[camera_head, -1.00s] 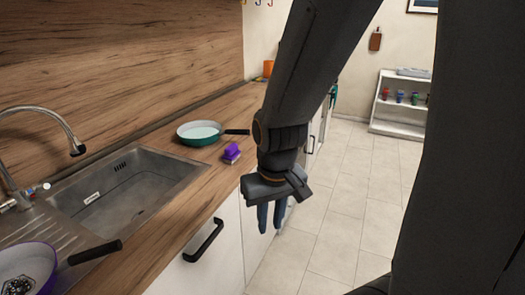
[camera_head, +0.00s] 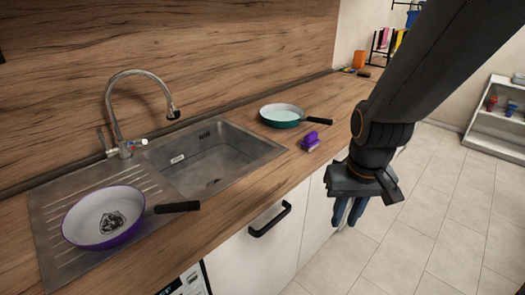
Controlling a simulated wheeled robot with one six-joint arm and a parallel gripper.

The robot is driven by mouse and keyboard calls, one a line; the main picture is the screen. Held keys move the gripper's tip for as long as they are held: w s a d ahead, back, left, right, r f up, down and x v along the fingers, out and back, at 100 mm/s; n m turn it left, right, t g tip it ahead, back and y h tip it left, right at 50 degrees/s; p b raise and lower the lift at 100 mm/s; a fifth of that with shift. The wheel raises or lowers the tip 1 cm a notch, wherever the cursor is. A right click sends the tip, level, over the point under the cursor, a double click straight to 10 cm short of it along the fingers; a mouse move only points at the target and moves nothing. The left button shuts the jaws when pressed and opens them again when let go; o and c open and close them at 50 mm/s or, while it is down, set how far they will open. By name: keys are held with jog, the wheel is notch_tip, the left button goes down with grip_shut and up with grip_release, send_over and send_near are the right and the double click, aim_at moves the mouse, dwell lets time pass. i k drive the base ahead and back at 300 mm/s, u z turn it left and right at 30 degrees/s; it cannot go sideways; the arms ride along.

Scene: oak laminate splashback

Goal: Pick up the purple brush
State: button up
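The purple brush (camera_head: 310,142) lies on the wooden counter, just right of the sink and in front of the green pan. It is small, with a purple block on top and a paler purple base. My gripper (camera_head: 348,215) hangs in front of the counter's edge, to the right of and nearer than the brush, with its fingers pointing down. It is apart from the brush. The fingers show as two dark blue prongs with a narrow gap; nothing is seen between them.
A green pan (camera_head: 282,115) with a dark handle stands behind the brush. The steel sink (camera_head: 262,150) and a purple pan (camera_head: 90,240) are to the left. A black drawer handle (camera_head: 270,220) juts from the white front. A white shelf (camera_head: 500,125) stands far right; open floor lies before it.

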aim_at(311, 142)
jog(key=u, duration=0.05)
jog(key=k, duration=0.4)
jog(key=z, duration=0.05)
jog(key=i, duration=0.4)
jog(key=z, duration=0.5)
jog(key=k, duration=0.6)
jog(key=z, duration=0.75)
jog(key=i, duration=1.5)
jog(key=u, duration=0.6)
